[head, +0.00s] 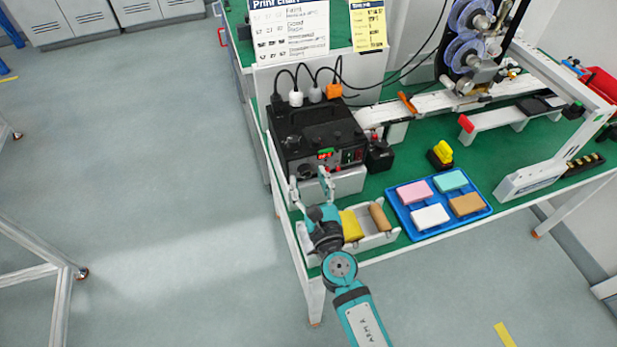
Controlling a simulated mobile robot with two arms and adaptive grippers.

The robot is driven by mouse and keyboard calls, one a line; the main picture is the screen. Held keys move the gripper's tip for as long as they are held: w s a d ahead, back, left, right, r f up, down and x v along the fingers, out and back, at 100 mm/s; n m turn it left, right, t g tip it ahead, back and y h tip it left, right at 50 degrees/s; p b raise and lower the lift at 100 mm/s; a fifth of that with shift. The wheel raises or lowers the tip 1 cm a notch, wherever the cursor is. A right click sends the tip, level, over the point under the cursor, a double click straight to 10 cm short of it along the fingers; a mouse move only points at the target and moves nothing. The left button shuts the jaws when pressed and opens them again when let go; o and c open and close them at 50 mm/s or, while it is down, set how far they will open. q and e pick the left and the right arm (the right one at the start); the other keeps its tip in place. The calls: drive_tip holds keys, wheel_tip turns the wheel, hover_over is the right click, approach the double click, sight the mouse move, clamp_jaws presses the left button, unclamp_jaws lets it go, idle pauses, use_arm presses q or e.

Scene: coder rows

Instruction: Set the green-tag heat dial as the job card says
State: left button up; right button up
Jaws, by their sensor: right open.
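The black control box (317,133) stands at the left end of the green bench. A small green tag (325,151) sits on its front face beside red lit digits. Dark knobs show on that face, but their settings are too small to read, and I cannot tell which knob goes with the green tag. My right gripper (309,182) is open and empty, its fingers up in front of the lower left of the box. They cover part of the front. A yellow card (369,25) with unreadable small writing stands behind the bench. My left gripper is not in view.
A white tray (379,240) with a yellow cloth and a brown roll lies at the front edge beside my arm. A blue tray (437,233) holds several coloured blocks. A print chart (290,30) stands behind the box. Open floor lies left.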

drive_tip(key=shift+w+a, duration=0.1)
drive_tip(key=shift+w, duration=0.25)
clamp_jaws()
